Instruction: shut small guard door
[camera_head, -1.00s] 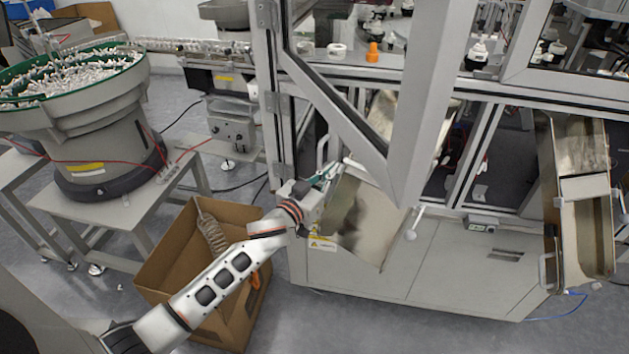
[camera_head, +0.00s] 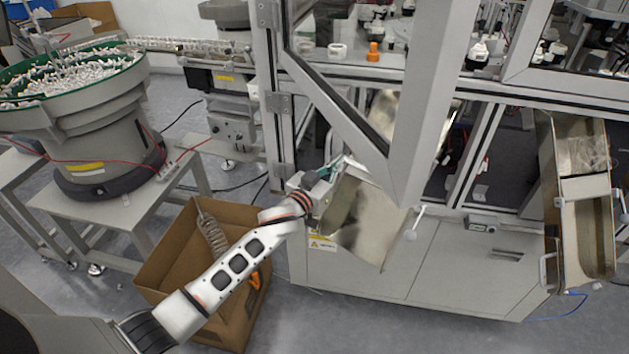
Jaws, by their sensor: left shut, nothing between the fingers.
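My left gripper (camera_head: 334,170) is shut and empty. It is at the left side of the machine's lower opening, just above the sloping metal chute. The small guard door (camera_head: 287,138) appears to be the narrow lower framed door by the left post, with hinges beside it. It shows only in part, behind the large framed door and near my gripper. Its exact angle is hard to tell, and I cannot tell whether the gripper touches it. My right gripper is not in view.
A large framed door (camera_head: 420,100) stands open toward me above my gripper. The metal chute (camera_head: 362,215) juts out below it. A cardboard box (camera_head: 170,255) with a spring stands under my left arm. A bowl feeder (camera_head: 100,145) is at left; a second chute (camera_head: 585,225) is at right.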

